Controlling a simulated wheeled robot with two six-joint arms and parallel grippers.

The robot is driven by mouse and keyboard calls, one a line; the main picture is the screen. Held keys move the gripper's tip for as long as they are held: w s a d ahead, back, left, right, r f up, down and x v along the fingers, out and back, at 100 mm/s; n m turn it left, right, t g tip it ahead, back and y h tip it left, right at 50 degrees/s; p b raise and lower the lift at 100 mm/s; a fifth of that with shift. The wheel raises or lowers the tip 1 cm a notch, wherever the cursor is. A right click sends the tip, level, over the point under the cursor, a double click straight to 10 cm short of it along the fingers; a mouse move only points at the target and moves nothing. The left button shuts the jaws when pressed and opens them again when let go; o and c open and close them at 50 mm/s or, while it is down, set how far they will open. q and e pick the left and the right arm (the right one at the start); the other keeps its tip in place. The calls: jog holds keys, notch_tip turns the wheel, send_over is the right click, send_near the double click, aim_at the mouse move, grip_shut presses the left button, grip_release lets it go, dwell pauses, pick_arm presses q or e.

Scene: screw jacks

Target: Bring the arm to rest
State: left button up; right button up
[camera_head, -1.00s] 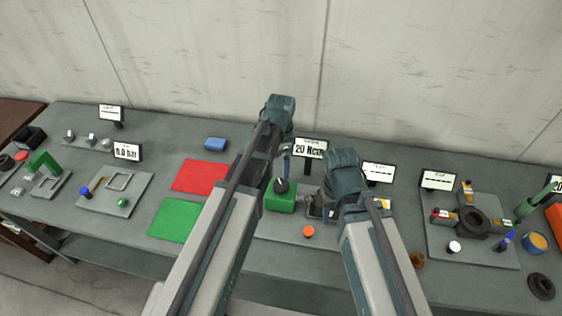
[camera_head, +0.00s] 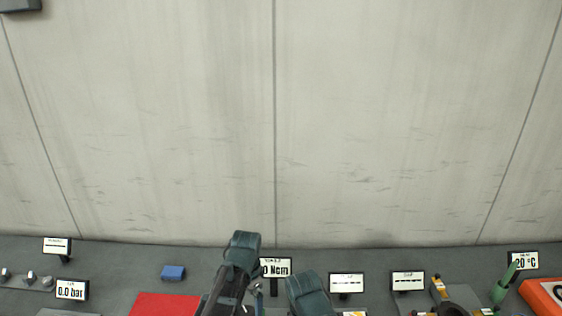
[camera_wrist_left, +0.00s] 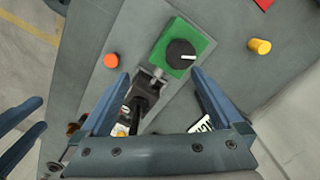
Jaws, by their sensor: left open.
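My left gripper (camera_wrist_left: 160,73) is open and empty in the left wrist view. Its two blue fingers are spread above the bench, over a green box (camera_wrist_left: 178,38) with a black knob (camera_wrist_left: 181,53) and a dark device (camera_wrist_left: 143,92) beside it. In the head view my left wrist (camera_head: 241,250) shows at the bottom edge, with its fingers mostly cut off. My right wrist (camera_head: 307,293) is close to its right. Two parallel blue fingers of my right gripper (camera_wrist_left: 42,112) stand apart at the left edge of the left wrist view, with nothing between them.
The bench shows an orange button (camera_wrist_left: 111,60) and a yellow cylinder (camera_wrist_left: 260,46). The head view mostly shows bare wall. Along its bottom are a torque display (camera_head: 276,267), a blue block (camera_head: 173,272), a red mat (camera_head: 165,305) and several small signs.

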pick_arm(q)
jog(key=s+d+f+n+b, duration=0.2)
jog(key=s+f+n+b, duration=0.1)
jog(key=s+f+b, duration=0.2)
jog(key=s+d+f+n+y+b, duration=0.1)
jog(key=s+d+f+n+b, duration=0.1)
jog(key=s+f+b, duration=0.3)
notch_tip(320, 180, down, 2)
jog(key=s+n, duration=0.1)
jog(key=s, duration=0.1)
jog(key=shift+s+d, duration=0.2)
jog(key=shift+s, duration=0.2)
jog(key=shift+f, duration=0.1)
